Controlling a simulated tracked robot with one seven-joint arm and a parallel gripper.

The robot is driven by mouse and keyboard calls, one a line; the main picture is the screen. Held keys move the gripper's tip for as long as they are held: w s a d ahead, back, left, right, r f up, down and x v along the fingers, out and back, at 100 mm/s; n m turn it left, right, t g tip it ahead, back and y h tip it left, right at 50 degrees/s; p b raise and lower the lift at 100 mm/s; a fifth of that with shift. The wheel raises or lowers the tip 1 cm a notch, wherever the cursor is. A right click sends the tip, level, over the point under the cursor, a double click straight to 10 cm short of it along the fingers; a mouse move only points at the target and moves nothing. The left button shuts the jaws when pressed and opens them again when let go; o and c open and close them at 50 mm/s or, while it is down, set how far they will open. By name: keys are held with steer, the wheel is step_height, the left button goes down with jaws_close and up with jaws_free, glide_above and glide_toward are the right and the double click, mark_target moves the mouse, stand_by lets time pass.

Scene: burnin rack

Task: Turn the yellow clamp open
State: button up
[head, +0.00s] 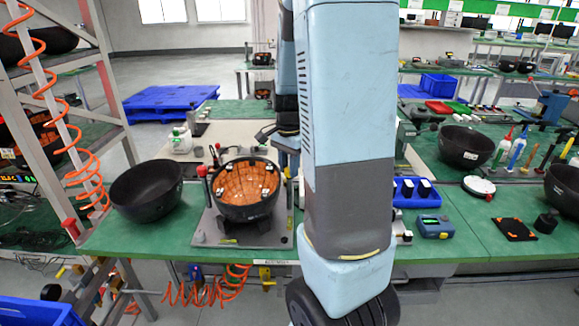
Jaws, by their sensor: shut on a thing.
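A black bowl with an orange-brown lining (246,188) sits upright in a grey fixture plate (213,228) on the green bench. Several small white pieces show around its inside. A small yellow-green piece (228,241) lies at the front of the plate; I cannot tell if it belongs to a clamp. The dark end of my arm, with my gripper (266,136), is behind the bowl's far rim, partly behind my blue arm links. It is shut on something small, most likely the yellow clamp. My arm hides the fingertips and the clamp, so its angle cannot be seen.
An empty black bowl (147,190) stands left of the fixture. A red-topped post (203,172) rises at the fixture's left edge. A blue tray (405,192) and a blue-yellow meter (435,227) lie to the right. An orange coiled hose (88,165) hangs at the left rack.

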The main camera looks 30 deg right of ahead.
mark_target(288, 169)
steer(key=shift+w+m, duration=0.1)
steer(key=shift+m, duration=1.8)
steer(key=o, duration=1.1)
steer(key=shift+c, duration=0.2)
step_height(288, 169, up, 14)
steer(key=shift+a+f, duration=0.1)
steer(key=s+a+r+n+t, duration=0.2)
steer(key=s+a+n, duration=0.6)
steer(key=n, duration=0.1)
steer(key=s+a+r+n+t, duration=0.2)
steer(key=s+a+n+t, duration=0.1)
steer(key=s+a+n, duration=0.5)
steer(key=shift+s+r+n+t, duration=0.3)
steer(key=shift+s+n, duration=0.25)
steer(key=shift+n, duration=0.25)
